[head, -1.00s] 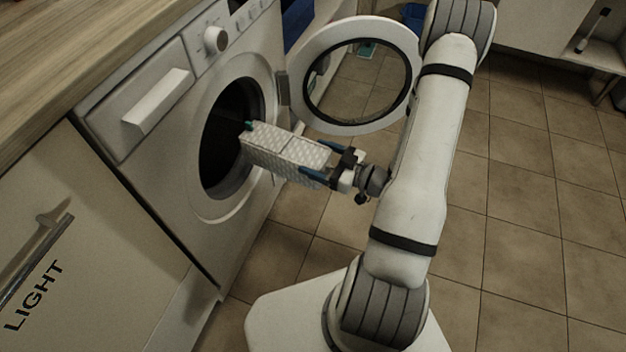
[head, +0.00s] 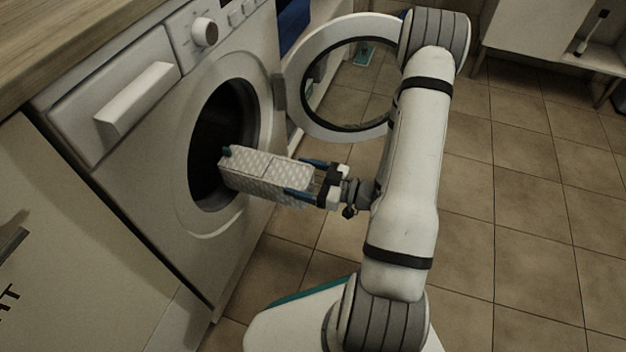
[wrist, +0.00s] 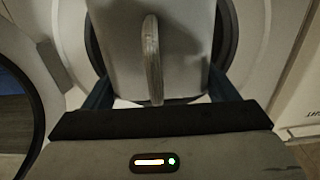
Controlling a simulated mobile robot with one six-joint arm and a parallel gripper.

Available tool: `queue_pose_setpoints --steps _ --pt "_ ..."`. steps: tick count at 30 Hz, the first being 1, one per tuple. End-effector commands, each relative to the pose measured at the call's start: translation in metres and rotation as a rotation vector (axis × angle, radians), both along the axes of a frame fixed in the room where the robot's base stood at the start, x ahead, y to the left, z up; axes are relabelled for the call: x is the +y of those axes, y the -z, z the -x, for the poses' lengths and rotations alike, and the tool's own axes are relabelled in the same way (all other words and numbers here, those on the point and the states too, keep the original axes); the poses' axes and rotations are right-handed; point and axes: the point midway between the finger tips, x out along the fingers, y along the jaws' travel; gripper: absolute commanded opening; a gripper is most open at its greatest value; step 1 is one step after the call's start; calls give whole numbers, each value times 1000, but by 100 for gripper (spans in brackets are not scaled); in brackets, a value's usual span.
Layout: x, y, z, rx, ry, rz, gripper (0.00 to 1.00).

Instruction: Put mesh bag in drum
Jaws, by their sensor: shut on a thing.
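The mesh bag (head: 268,176) is a pale, patterned, box-like bag with a teal bit at its far end. My gripper (head: 306,178) is shut on its near end, one blue finger on each side. The bag's far end is at the washing machine's round opening, in front of the dark drum (head: 212,130); how deep it reaches I cannot tell. In the wrist view the bag (wrist: 185,55) fills the space between the fingers, with a strap-like loop facing the camera, and hides most of the opening.
The round door (head: 298,75) stands open behind my gripper, to the right of the opening. The washing machine (head: 150,160) stands under a wooden worktop (head: 60,40). Tiled floor (head: 500,220) lies clear to the right. A white shelf unit (head: 540,30) stands at the back right.

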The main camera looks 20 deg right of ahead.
Motion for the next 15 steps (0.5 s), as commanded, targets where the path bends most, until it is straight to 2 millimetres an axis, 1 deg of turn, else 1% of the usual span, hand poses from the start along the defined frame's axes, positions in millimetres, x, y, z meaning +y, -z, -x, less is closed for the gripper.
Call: queue_pose_setpoints --steps 1,15 --pt "5 0 -3 -1 -4 0 49" --pt "43 -1 -32 -3 -5 0 49"
